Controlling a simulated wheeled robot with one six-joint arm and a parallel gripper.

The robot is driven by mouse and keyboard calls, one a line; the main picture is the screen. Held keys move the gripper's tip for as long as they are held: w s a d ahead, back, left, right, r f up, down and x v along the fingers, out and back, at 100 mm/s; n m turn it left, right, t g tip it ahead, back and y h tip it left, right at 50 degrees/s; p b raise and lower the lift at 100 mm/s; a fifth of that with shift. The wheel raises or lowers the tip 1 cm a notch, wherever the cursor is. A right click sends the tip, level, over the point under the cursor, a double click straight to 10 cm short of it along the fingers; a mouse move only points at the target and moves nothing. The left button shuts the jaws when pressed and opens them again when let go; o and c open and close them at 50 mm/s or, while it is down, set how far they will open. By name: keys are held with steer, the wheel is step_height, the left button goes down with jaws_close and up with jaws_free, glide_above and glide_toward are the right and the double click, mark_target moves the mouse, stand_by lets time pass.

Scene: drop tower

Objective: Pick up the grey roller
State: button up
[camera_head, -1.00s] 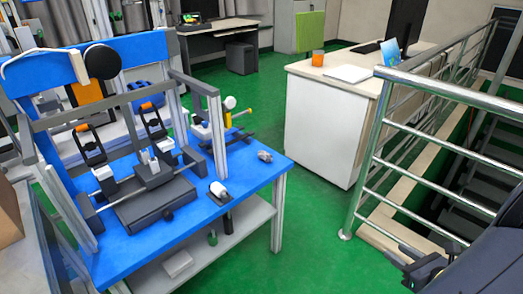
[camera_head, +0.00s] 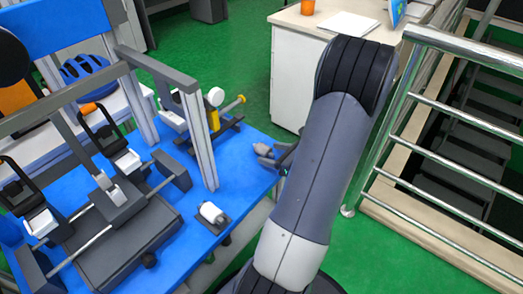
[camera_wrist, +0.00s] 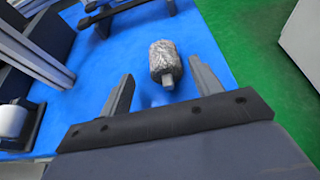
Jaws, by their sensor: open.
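The grey roller (camera_wrist: 163,58) lies on the blue tabletop (camera_wrist: 215,20) near its right edge. In the wrist view it is a mottled grey cylinder with a short stub end toward me. It also shows in the head view (camera_head: 263,149), partly beside my gripper. My gripper (camera_wrist: 160,88) is open and empty, its two fingers pointing toward the roller. The roller is just ahead of the fingertips and nearer the right finger; I cannot tell whether that finger touches it. In the head view my gripper (camera_head: 280,158) is at the table's right edge, mostly hidden by my arm.
A white roller on a dark holder (camera_head: 211,213) stands nearer on the table. A grey metal frame (camera_head: 195,130) and a dark device with a yellow-ended bar (camera_head: 215,125) stand left of the roller. A steel railing (camera_head: 455,120) is at the right. Green floor lies beyond the table edge.

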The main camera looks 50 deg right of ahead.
mark_target(269, 151)
steer(key=shift+d+b+x, duration=0.15)
steer(key=shift+b+x, duration=0.15)
steer(key=shift+x, duration=0.9)
steer(key=shift+d+b+x, duration=0.15)
steer(key=shift+b+x, duration=0.1)
steer(key=shift+x, duration=0.9)
steer(key=shift+w+r, duration=0.1)
steer(key=shift+c, duration=0.2)
steer(key=c, duration=1.1)
